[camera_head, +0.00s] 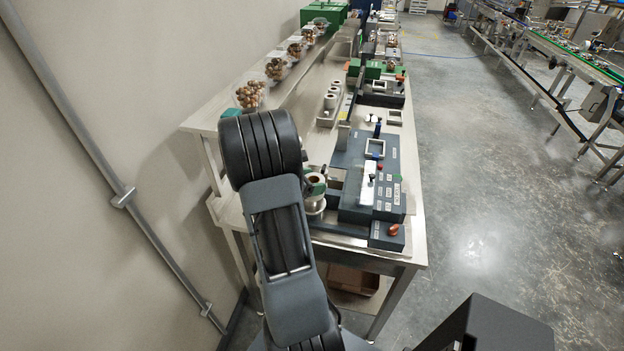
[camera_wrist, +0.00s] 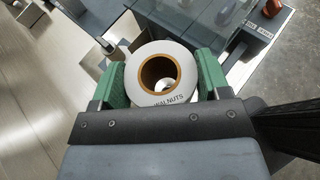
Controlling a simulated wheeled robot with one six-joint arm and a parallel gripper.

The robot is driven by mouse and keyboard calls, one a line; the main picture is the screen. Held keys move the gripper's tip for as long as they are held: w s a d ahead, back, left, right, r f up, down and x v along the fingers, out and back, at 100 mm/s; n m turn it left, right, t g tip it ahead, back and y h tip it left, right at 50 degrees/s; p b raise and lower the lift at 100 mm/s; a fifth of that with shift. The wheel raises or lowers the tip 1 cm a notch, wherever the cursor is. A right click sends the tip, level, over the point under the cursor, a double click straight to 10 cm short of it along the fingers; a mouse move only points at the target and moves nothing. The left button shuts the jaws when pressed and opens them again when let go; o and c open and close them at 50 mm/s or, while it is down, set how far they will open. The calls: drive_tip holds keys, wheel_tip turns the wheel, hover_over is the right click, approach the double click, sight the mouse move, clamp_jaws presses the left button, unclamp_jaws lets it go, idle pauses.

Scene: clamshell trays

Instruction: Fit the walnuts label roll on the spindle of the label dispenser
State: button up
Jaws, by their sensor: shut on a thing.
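The walnuts label roll (camera_wrist: 143,93) is white with a brown core, and WALNUTS is printed on its upper face. My gripper (camera_wrist: 162,82) is shut on it, with a green finger on each side. In the head view my gripper (camera_head: 315,184) is at the near left of the workbench, partly behind my arm. A pale, round metallic part (camera_head: 316,207) shows just below it, perhaps the label dispenser. A small bright shape shows inside the core in the wrist view. I cannot tell whether the spindle is in the core.
A dark blue-grey machine (camera_head: 355,205) with labelled blocks stands to the right of my gripper. Clear tubs of nuts (camera_head: 250,97) line the raised shelf on the left. The floor to the right is open.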

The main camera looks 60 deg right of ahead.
drive_tip(key=shift+f+b, duration=1.95)
drive_tip(key=shift+b, duration=0.35)
drive_tip(key=o, duration=1.1)
drive_tip(key=shift+r, duration=0.1)
drive_tip(key=shift+r+p, duration=1.05)
drive_tip(key=shift+r, duration=1.35)
